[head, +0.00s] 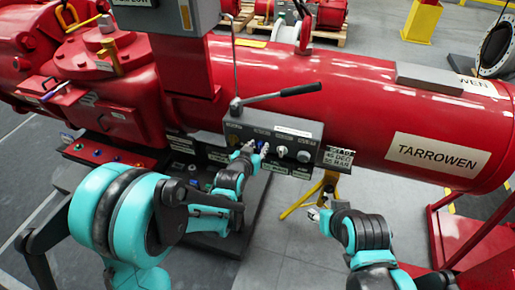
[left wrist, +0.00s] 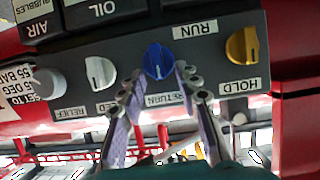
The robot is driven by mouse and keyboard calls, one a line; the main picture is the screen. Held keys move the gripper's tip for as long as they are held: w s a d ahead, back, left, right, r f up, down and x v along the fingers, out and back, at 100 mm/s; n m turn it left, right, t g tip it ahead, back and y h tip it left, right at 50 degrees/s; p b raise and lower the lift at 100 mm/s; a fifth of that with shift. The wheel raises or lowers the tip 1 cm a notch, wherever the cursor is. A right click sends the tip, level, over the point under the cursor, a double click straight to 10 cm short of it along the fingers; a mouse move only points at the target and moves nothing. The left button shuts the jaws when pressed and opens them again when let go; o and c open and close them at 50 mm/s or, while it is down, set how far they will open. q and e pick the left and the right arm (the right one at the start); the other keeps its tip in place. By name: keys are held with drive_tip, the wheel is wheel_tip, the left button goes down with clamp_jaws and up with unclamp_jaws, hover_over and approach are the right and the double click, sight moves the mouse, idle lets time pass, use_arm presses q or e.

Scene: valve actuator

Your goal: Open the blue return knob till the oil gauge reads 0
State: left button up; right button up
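The blue return knob (left wrist: 158,60) is on the grey control panel (head: 310,137), above an upside-down RETURN label in the left wrist view. It also shows small in the head view (head: 263,147). My left gripper (left wrist: 159,73) has its two fingertips apart, one on each side of the knob, with a small gap visible; firm contact cannot be seen. In the head view, the left gripper (head: 248,150) is at the panel front. My right gripper (head: 316,213) hangs below and right of the panel, away from it; its finger opening is unclear. No oil gauge reading is legible; only an OIL label (left wrist: 103,8) shows.
A round grey knob (left wrist: 48,83) is farther left. A long black-handled lever (head: 290,91) sticks out above the panel. A yellow stand (head: 300,204) is below the red cylinder (head: 360,95).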

use_arm(q)
clamp_jaws()
